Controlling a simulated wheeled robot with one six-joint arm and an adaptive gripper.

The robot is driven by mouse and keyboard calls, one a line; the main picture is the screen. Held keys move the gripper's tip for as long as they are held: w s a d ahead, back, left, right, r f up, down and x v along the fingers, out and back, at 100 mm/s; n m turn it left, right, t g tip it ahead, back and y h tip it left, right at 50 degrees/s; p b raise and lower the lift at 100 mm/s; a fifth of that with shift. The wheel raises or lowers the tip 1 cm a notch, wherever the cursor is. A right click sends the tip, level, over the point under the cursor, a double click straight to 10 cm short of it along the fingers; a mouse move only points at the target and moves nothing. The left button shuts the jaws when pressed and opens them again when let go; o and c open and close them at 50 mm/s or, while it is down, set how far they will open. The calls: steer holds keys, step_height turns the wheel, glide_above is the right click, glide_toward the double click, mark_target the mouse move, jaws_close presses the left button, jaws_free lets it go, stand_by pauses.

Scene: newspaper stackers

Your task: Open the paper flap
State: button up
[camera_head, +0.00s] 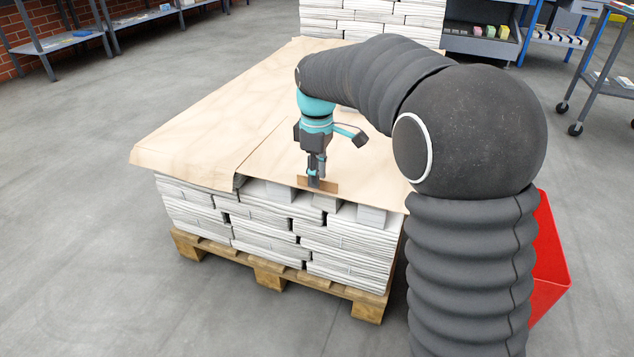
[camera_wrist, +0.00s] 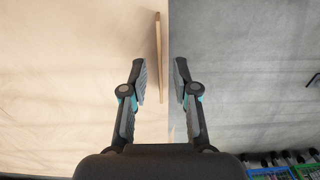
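A tan paper sheet (camera_head: 200,110) covers the top of a pallet stack of newspapers. Its left part overhangs the stack's left corner, and an edge or fold line runs back from the front. A thin brown strip (camera_head: 328,186) stands upright near the front edge of the paper; it also shows edge-on in the wrist view (camera_wrist: 159,50). My gripper (camera_head: 316,183) points down at the strip. In the wrist view (camera_wrist: 160,72) its two fingers are apart, one on each side of the strip, with gaps showing. Whether the strip is joined to the paper, I cannot tell.
White newspaper bundles (camera_head: 345,240) lie under the paper on a wooden pallet (camera_head: 270,273). A red bin (camera_head: 550,265) stands right, partly behind my arm. Another newspaper stack (camera_head: 370,18) is behind. Shelves and carts line the back. The floor at left is clear.

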steer(key=shift+f, duration=0.9)
jaws_close()
steer(key=shift+r, duration=0.1)
